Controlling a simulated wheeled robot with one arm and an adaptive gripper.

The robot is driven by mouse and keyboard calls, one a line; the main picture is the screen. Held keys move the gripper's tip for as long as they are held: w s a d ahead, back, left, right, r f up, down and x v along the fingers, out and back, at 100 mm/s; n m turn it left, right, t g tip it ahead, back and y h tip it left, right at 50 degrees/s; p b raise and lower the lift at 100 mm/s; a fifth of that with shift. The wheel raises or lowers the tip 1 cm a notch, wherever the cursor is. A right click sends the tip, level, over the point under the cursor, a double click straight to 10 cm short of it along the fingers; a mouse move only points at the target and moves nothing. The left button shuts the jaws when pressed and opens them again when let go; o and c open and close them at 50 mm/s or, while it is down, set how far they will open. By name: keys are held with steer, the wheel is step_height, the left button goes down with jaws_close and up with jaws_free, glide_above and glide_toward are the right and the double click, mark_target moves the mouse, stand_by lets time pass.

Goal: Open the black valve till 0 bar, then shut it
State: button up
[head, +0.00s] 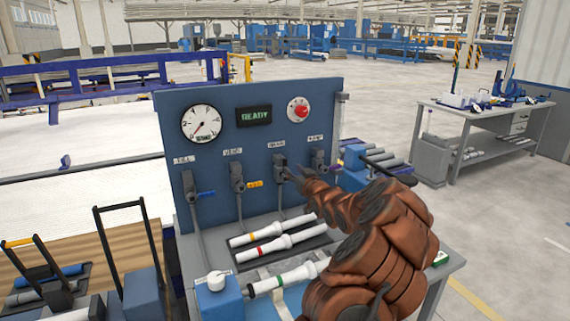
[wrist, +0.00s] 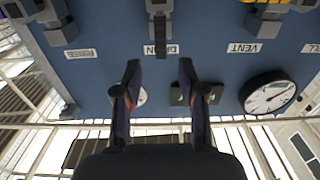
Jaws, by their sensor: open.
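The black valve (wrist: 160,44) is in the upper middle of the wrist view, which shows the panel upside down. Its dark handle lies across the DRAIN label. In the head view the valve (head: 279,164) is third from the left, partly near my fingers. My gripper (wrist: 159,72) is open and empty, its fingers apart, with the handle ahead of the gap and no visible contact. In the head view my gripper (head: 296,173) is just right of this valve.
The blue panel (head: 220,160) also carries a blue-handled valve (head: 205,194), a yellow-handled valve (head: 255,184) and a purple-handled valve (head: 333,169). A display (head: 254,116) reads READY beside a red knob (head: 298,109). White pipes (head: 275,245) lie on the bench below.

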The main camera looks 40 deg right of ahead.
mark_target(286, 163)
steer(key=p+x, duration=0.2)
steer(key=x, duration=0.3)
steer(key=shift+w, duration=0.15)
steer(key=shift+w+d+r, duration=0.1)
steer(key=shift+w+d, duration=0.2)
steer(key=shift+w, duration=0.25)
steer(key=shift+w+d+p, duration=0.1)
steer(key=shift+w+p, duration=0.2)
steer(key=shift+w, duration=0.3)
steer(key=shift+c, duration=0.3)
jaws_close()
